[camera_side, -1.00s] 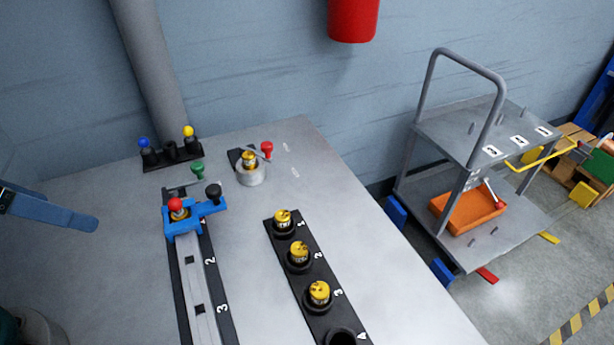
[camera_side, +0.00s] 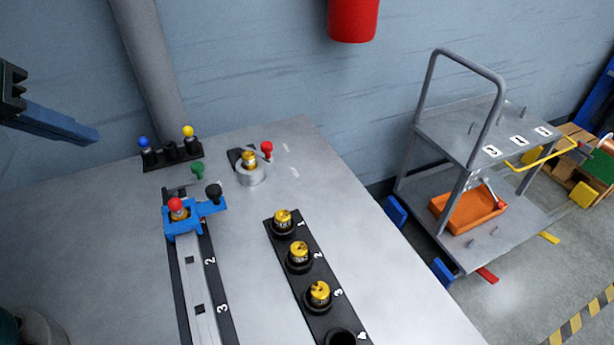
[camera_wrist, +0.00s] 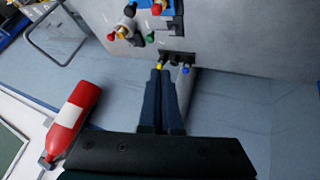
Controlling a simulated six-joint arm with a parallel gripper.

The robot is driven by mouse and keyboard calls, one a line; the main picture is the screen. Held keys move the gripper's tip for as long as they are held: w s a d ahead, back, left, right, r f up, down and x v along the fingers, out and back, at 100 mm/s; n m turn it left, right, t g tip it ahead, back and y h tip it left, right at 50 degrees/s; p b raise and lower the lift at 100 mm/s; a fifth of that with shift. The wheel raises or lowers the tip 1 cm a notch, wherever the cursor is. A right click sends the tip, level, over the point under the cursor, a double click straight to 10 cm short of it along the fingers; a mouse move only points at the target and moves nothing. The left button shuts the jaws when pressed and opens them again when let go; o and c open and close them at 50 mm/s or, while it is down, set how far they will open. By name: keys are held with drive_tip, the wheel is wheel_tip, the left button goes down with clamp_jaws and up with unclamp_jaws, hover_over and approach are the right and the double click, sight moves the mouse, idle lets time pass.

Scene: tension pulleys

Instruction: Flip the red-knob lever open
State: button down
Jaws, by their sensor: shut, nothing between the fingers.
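One red knob (camera_side: 267,149) stands beside the silver round holder (camera_side: 251,177), which has a yellow-topped pulley (camera_side: 249,159) in it. Another red knob (camera_side: 176,204) stands on the blue carriage (camera_side: 181,223) at the head of the numbered rail. In the wrist view, the holder's red knob (camera_wrist: 111,37) and the carriage's red knob (camera_wrist: 157,9) are near the top. My gripper (camera_side: 93,137) is at the far left of the side view, high above the table and apart from both knobs. Its fingers (camera_wrist: 163,76) are together and empty in the wrist view.
A black rack with blue (camera_side: 144,142) and yellow (camera_side: 188,131) knobs stands at the back edge, near a grey pipe (camera_side: 150,70). A green knob (camera_side: 197,168) and black knob (camera_side: 213,191) flank the carriage. A black strip (camera_side: 327,325) holds several pulleys.

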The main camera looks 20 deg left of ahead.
drive_tip(key=w+d+f+n, duration=0.1)
drive_tip(key=w+d+f, duration=0.1)
drive_tip(key=w, duration=0.4)
drive_tip(key=w+d+f+n, duration=0.2)
drive_tip(key=w+d+f, duration=0.1)
drive_tip(key=w+d, duration=0.2)
drive_tip(key=shift+w+g, duration=0.4)
drive_tip(key=shift+w, duration=0.3)
drive_tip(key=shift+f, duration=0.15)
approach(252, 157)
drive_tip(key=w+a+f, duration=0.1)
drive_tip(key=f, duration=0.1)
drive_tip(key=w+a+f, duration=0.1)
drive_tip(key=a+f, duration=0.1)
drive_tip(key=shift+w, duration=0.2)
drive_tip(key=shift+w+d+f, duration=0.25)
drive_tip(key=shift+w+d, duration=0.3)
drive_tip(key=shift+w, duration=0.3)
drive_tip(key=shift+w+d+f, duration=0.15)
drive_tip(key=shift+w+d, duration=0.5)
drive_tip(key=shift+w, duration=0.15)
